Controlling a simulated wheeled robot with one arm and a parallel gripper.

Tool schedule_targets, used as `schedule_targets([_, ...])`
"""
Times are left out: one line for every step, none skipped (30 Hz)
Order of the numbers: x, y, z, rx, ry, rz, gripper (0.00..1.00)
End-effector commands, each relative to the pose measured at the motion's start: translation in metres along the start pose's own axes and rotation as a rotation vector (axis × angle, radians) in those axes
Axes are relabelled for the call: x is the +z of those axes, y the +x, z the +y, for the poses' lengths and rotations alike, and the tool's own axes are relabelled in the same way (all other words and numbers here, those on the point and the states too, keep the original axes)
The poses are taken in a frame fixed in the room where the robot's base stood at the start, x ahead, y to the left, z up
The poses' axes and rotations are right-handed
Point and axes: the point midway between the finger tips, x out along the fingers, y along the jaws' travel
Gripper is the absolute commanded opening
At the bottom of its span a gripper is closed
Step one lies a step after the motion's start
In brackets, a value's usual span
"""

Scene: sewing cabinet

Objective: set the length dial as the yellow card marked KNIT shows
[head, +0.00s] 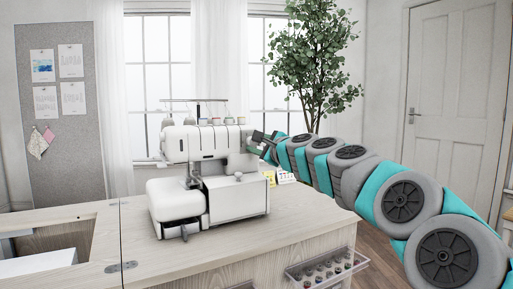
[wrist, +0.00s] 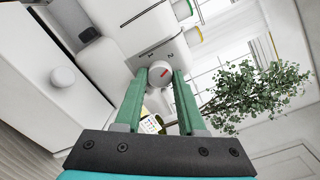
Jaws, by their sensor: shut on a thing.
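A white overlock sewing machine (head: 235,192) stands on the cabinet top in the head view. My gripper (head: 258,143) is at the machine's upper right side. Part of a yellow-edged card (wrist: 151,126) shows between my fingers in the wrist view.
A second, larger white knob (wrist: 62,77) is on the machine, apart from my fingers. A white card (head: 286,178) stands beside the yellow one. A clear box of small items (head: 327,268) hangs on the cabinet front. The right part of the cabinet top is clear.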

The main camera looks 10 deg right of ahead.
Motion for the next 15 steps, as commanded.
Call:
schedule_targets([-0.0008,0.0003,0.0021,0.001,-0.028,-0.001,0.0])
schedule_targets([-0.0008,0.0003,0.0019,0.001,-0.045,0.0,0.0])
schedule_targets([-0.0006,0.0003,0.0016,0.001,-0.066,0.0,0.0])
schedule_targets([-0.0005,0.0002,0.0014,0.001,-0.079,-0.001,0.0])
schedule_targets([-0.0005,0.0002,0.0012,0.0,-0.091,-0.001,0.0])
schedule_targets([-0.0004,0.0002,0.0011,0.0,-0.108,-0.001,0.0])
schedule_targets([-0.0003,0.0002,0.0008,0.0,-0.119,-0.001,0.0])
schedule_targets([-0.0003,0.0001,0.0007,0.0,-0.128,-0.001,0.0])
schedule_targets([-0.0002,0.0002,0.0007,0.0,-0.139,-0.001,0.0])
schedule_targets([0.0,0.0001,0.0006,0.0,-0.145,-0.001,0.0])
schedule_targets([0.0001,0.0001,0.0004,0.0,-0.151,-0.001,0.0])
schedule_targets([0.0002,0.0001,0.0004,0.0,-0.158,-0.001,0.0])
schedule_targets([0.0002,0.0002,0.0003,0.0,-0.162,-0.001,0.0])
schedule_targets([0.0003,0.0001,0.0003,0.0,-0.166,-0.001,0.0])
schedule_targets([0.0004,0.0001,0.0003,0.001,-0.169,-0.001,0.0])
